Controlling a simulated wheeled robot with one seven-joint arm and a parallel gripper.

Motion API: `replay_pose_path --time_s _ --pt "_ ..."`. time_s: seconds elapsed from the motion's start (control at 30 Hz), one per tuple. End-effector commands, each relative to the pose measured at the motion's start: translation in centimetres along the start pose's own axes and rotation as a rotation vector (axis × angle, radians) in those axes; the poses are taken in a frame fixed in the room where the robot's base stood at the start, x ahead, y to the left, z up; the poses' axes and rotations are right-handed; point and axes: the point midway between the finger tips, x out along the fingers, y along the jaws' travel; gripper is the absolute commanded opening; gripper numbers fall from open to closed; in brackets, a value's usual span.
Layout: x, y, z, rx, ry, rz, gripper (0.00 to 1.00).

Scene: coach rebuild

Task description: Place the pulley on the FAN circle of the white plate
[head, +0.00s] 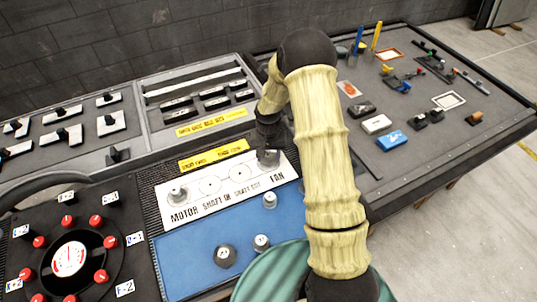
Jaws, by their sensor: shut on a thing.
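The white plate (222,205) lies on the console with the words MOTOR, SHAFT IN, SHAFT OUT and FAN along its front. My gripper (267,143) points down at the plate's right end, behind the word FAN, and is shut on a dark grey pulley (268,158). The pulley is at or just above the FAN circle, which it hides; I cannot tell whether it touches the plate. Another pulley (177,193) stands at the MOTOR end. Two empty circles show between them.
A blue mat (195,270) in front of the plate bears several metal parts, including a wide one (225,255) and a small one (261,243). Yellow label strips (213,154) lie behind the plate. My arm covers the area right of it.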

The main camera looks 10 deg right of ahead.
Motion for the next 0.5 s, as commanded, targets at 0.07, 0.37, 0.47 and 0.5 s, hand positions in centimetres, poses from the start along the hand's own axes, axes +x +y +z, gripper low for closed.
replay_pose_path --time_s 0.07,0.37,0.47,0.5 --pt "0.29 0.04 -0.07 0.0 0.002 -0.001 0.22" --pt "0.59 0.04 -0.06 0.001 0.002 -0.001 0.22" --pt "0.61 0.04 -0.05 0.001 0.002 -0.001 0.58" --pt "0.6 0.04 -0.05 0.001 0.002 -0.001 0.65"
